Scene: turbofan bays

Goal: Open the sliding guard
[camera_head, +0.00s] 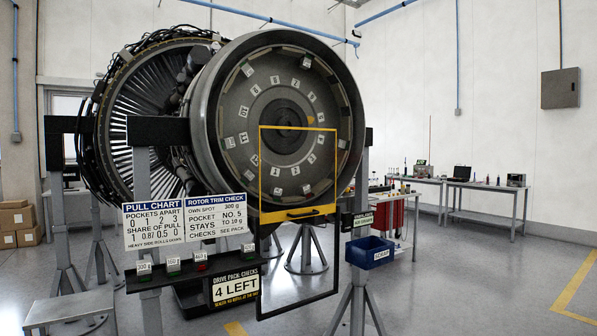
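The sliding guard (298,216) is a yellow rectangular frame in front of the lower right part of the round engine face (232,110). A dark handle (312,211) is on its lower yellow bar. The engine face shows through the frame; I cannot tell whether a clear panel fills it. A thin black frame (338,265) extends below the yellow one toward the floor. Neither of my grippers is in view, and nothing is seen touching the guard.
Left of the guard are white chart signs (153,222) and a dark shelf (190,272) with small weights. A blue bin (370,252) stands on a post to the right. A grey step (70,308) is front left. The floor at right is mostly clear.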

